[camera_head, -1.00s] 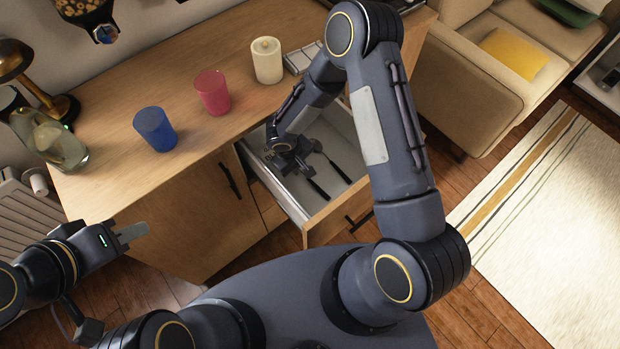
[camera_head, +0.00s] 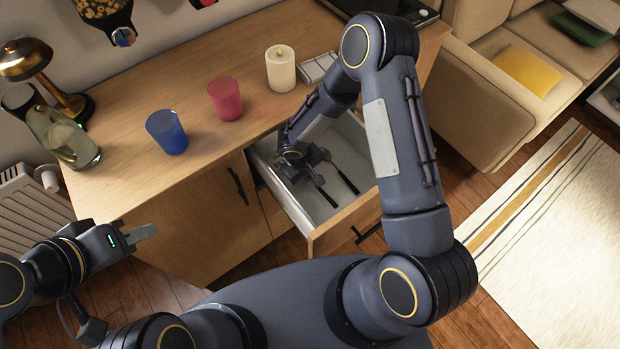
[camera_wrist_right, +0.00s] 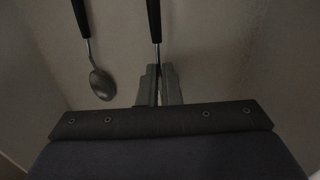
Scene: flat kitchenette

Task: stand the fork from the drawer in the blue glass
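The blue glass (camera_head: 167,132) stands upright on the counter, left of the pink glass. My right gripper (camera_head: 306,168) is down inside the open drawer (camera_head: 312,240). In the right wrist view, its fingers (camera_wrist_right: 159,84) are close together around the thin neck of a black-handled utensil, apparently the fork (camera_wrist_right: 153,22). The fork's tines are hidden behind the fingers and gripper body. Its handle (camera_head: 327,197) points toward the drawer front. A spoon (camera_wrist_right: 101,84) with a black handle lies beside it, apart from the fingers. My left gripper (camera_head: 141,234) is away from the counter, its fingers seemingly together.
On the counter stand a pink glass (camera_head: 225,98), a cream candle (camera_head: 281,69), a glass vase (camera_head: 64,140) and a lamp (camera_head: 40,75). The drawer walls surround my right gripper closely. The counter in front of the glasses is clear.

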